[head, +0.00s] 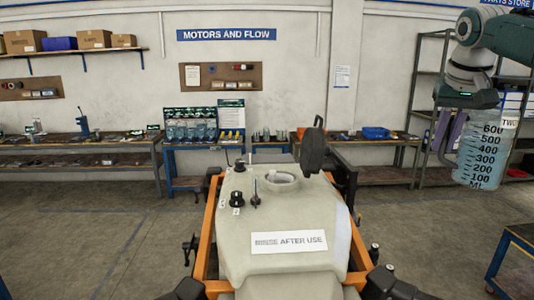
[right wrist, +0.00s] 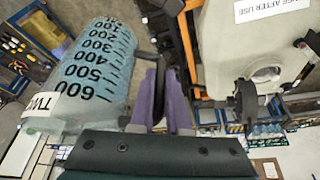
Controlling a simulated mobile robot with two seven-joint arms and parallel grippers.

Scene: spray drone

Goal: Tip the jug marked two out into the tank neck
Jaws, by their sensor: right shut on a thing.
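The clear jug (head: 483,160) marked TWO hangs at the far right of the head view, close to upright, with blue liquid and a black scale up to 600. My right gripper (head: 450,135) is shut on its handle. In the right wrist view the jug (right wrist: 88,70) lies left of the purple fingers (right wrist: 163,95). The pale tank (head: 285,220) stands at the centre, with its round neck (head: 281,181) open on top and a dark lid (head: 314,150) raised beside it. The neck also shows in the right wrist view (right wrist: 265,75). The jug is well right of the neck. My left gripper is out of view.
An orange frame (head: 208,235) surrounds the tank. Dark knobs (head: 237,198) stand on the tank top left of the neck. A blue-framed cart (head: 515,260) stands at the lower right. Benches and a shelf rack (head: 425,90) line the back wall. Floor between is clear.

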